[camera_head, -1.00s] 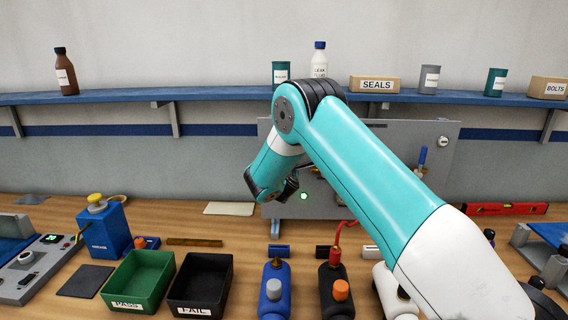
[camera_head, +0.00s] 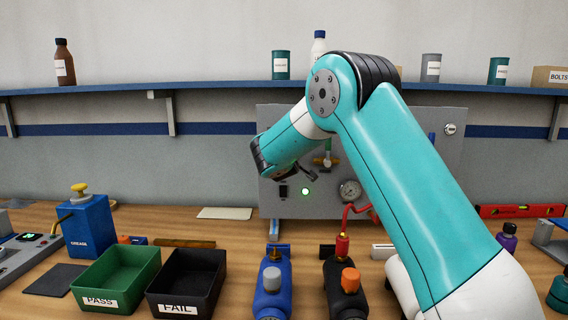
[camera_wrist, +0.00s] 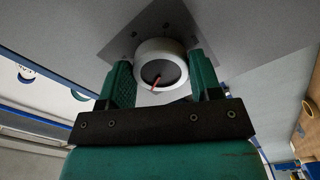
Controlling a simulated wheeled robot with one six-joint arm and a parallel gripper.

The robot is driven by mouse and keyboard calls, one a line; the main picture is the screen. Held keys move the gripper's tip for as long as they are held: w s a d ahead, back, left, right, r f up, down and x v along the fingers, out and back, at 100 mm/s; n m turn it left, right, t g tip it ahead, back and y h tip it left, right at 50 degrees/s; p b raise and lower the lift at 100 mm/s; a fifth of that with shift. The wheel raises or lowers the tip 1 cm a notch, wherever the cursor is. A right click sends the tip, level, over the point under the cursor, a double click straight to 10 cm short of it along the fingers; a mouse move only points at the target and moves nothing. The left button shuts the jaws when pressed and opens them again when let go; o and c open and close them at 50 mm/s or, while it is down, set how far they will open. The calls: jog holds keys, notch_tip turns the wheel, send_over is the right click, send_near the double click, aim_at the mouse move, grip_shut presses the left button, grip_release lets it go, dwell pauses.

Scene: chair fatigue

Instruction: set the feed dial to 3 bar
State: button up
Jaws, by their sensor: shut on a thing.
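The feed dial (camera_wrist: 160,48) shows in the wrist view as a round white knob with a dark face and a red pointer line, mounted on a grey plate. My gripper (camera_wrist: 160,62) has its two green fingers on either side of the dial and is shut on it. In the head view the grey panel (camera_head: 440,150) stands at the back of the bench, with my wrist in front of it. The dial is hidden there behind my arm. A round pressure gauge (camera_head: 349,190) sits on the panel; its reading is too small to tell.
A green lamp (camera_head: 305,191) is lit on the panel, beside a black switch (camera_head: 283,191). In front stand a green PASS bin (camera_head: 98,302), a black FAIL bin (camera_head: 178,308), a blue bottle-like unit (camera_head: 270,285) and a black one (camera_head: 343,290) with a red hose.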

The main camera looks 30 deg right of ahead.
jog(key=shift+a+f+m+b, duration=0.1)
jog(key=shift+m+b, duration=1.25)
jog(key=shift+b, duration=0.4)
jog(key=shift+f+m+b, duration=0.1)
jog(key=shift+m+b, duration=1.25)
jog(key=shift+b, duration=0.35)
jog(key=shift+r, duration=0.1)
jog(key=o, duration=0.9)
jog(key=b+v, duration=0.4)
jog(key=v, duration=1.3)
jog(key=shift+s+a+b, duration=0.1)
jog(key=shift+a+b, duration=0.05)
jog(key=shift+b, duration=0.2)
